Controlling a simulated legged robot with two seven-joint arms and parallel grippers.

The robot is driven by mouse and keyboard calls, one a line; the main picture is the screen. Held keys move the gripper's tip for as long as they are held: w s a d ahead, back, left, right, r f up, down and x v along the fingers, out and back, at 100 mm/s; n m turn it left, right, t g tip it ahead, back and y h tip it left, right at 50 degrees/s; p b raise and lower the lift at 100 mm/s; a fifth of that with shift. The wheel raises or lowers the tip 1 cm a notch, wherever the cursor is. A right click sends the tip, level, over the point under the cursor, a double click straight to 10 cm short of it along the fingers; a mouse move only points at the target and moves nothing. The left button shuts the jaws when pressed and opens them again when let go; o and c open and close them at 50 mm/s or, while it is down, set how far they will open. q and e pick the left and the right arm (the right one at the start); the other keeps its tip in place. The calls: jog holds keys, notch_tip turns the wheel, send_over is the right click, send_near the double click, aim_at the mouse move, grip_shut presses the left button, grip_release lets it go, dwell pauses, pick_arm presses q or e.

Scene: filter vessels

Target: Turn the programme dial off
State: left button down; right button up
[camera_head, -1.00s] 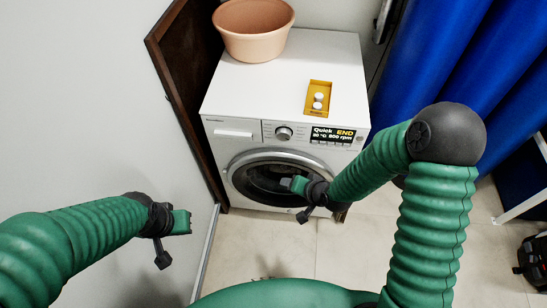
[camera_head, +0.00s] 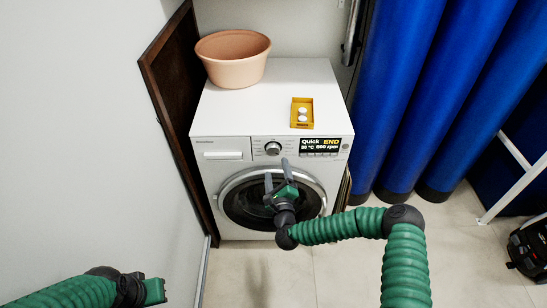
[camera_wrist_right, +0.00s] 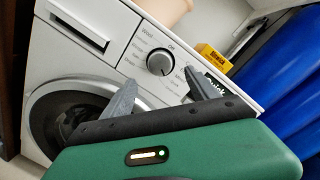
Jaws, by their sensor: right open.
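The programme dial (camera_head: 272,148) is a round silver knob on the front panel of the white washing machine (camera_head: 215,172). In the right wrist view the dial (camera_wrist_right: 160,62) has printed labels around it, with "Off" above. My right gripper (camera_head: 277,170) is open in front of the machine, just below the dial and apart from it. In the right wrist view its two grey fingers (camera_wrist_right: 158,92) are spread, with the dial beyond the gap between them. My left gripper (camera_head: 154,290) is at the lower left, far from the machine; its fingers cannot be made out.
The dark door (camera_head: 245,203) is below the dial.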

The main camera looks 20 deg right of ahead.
aim_at(273, 152)
jog(key=w, duration=0.2)
jog(key=w+d, duration=0.1)
jog(key=w, duration=0.5)
jog(key=shift+d+b, duration=0.2)
jog(key=shift+b, duration=0.15)
jog(key=c, duration=1.4)
